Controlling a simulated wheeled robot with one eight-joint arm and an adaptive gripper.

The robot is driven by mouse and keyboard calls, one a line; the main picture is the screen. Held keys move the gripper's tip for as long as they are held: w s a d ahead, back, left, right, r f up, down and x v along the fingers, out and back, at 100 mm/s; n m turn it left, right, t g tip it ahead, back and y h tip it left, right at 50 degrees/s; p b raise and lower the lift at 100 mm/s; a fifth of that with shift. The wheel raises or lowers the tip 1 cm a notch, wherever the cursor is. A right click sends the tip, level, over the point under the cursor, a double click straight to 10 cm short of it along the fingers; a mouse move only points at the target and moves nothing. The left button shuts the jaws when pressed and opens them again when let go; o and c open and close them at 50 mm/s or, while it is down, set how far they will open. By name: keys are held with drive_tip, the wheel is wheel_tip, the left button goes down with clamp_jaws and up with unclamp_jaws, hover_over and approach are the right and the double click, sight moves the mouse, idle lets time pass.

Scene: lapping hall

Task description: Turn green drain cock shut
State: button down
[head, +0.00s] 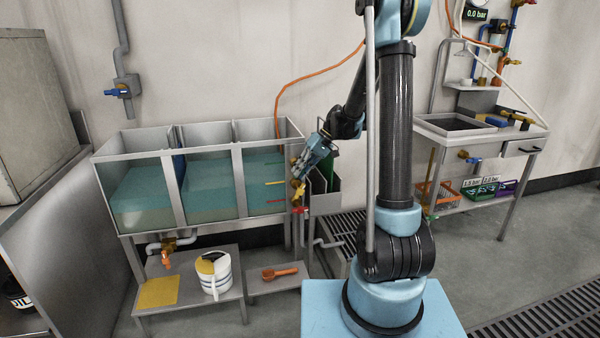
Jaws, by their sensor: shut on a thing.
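A row of cocks sits at the right end of the grey water tank (205,232). A yellow cock handle (298,190) shows there, with a red cock handle (300,210) below it. My gripper (297,172) reaches down from the upper right to this end, just above the yellow handle. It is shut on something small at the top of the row. The green drain cock is not clearly visible; its place there is covered by my gripper's fingers, so its handle angle cannot be told.
Dark green plates stand in a rack (325,203) close right of my gripper. An orange hose (278,97) hangs behind the tank. An orange cock (167,259) is under the tank. A jug (222,275) and an orange scoop (280,273) rest on low stands. A sink bench (500,140) stands right.

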drive_tip(key=y, duration=0.1)
drive_tip(key=g+y, duration=0.1)
drive_tip(key=y, duration=0.3)
drive_tip(key=shift+w+d+f+g, duration=0.15)
drive_tip(key=shift+d+f+g, duration=0.1)
drive_tip(key=shift+g, duration=0.05)
drive_tip(key=shift+f+g+y, duration=0.1)
drive_tip(key=shift+g+y, duration=0.5)
drive_tip(key=shift+y, duration=1.8)
drive_tip(key=c, duration=1.5)
unclamp_jaws()
drive_tip(key=shift+c, duration=0.2)
